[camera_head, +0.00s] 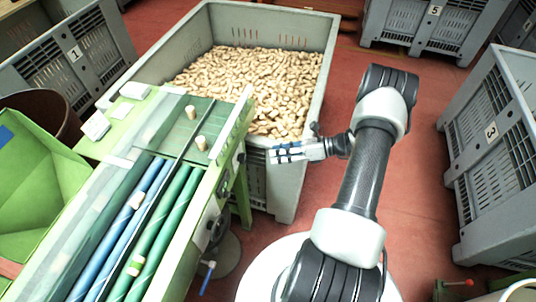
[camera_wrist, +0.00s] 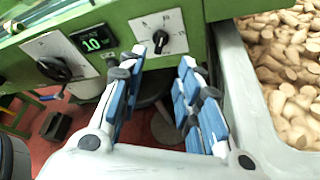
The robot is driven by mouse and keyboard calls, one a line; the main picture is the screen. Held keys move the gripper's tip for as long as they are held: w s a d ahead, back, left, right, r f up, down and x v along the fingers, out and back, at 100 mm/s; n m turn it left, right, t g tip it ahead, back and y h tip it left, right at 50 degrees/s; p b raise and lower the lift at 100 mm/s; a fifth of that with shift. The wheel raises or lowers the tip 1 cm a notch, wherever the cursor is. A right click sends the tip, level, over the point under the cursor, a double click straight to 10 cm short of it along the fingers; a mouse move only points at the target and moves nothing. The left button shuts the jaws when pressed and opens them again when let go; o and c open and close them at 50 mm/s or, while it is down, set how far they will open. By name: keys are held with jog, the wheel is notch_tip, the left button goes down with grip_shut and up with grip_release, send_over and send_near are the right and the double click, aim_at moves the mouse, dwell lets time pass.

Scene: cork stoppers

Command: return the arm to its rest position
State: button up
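My arm (camera_head: 366,170) rises from the white base at the bottom of the head view and bends over at the top. Its forearm end turns left toward the crate's front right corner. My gripper (camera_head: 274,153) points left, beside the green sorting machine (camera_head: 228,165) and in front of the cork crate. In the wrist view my gripper (camera_wrist: 160,68) shows two blue-padded fingers spread apart with nothing between them. The machine's green panel with dials and a lit display (camera_wrist: 97,39) lies just beyond the fingertips.
A grey crate (camera_head: 327,75) full of corks (camera_head: 250,85) stands behind the gripper. Single corks lie on the machine's rollers and belt. Grey crates, marked 1 (camera_head: 88,55), 5 (camera_head: 437,30) and 3 (camera_head: 500,140), stand around. Red floor (camera_head: 425,170) is clear right of my arm.

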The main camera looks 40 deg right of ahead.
jog(key=shift+s+d+r, duration=0.1)
jog(key=shift+s+d, duration=0.1)
jog(key=shift+d, duration=0.05)
jog(key=shift+a, duration=0.1)
dwell(0.3)
jog(key=s+a+r+n+g+h, duration=0.15)
jog(key=a+r+n+g, duration=0.25)
jog(key=a+r+n, duration=0.55)
jog(key=s+a+r+n+g+h, duration=0.15)
jog(key=a+r+n+g, duration=0.35)
jog(key=r, duration=0.7)
jog(key=s+a+r+n+t+h, duration=0.2)
jog(key=s+a+r+n+h, duration=0.2)
jog(key=s+n, duration=0.3)
jog(key=s+a+r+n+t+h, duration=0.2)
jog(key=s+r+n, duration=0.4)
jog(key=n, duration=0.5)
jog(key=s+a+h, duration=0.1)
jog(key=s+a, duration=0.1)
jog(key=shift+s+a+r+h, duration=0.25)
jog(key=shift+a+h, duration=0.15)
jog(key=shift+a, duration=0.1)
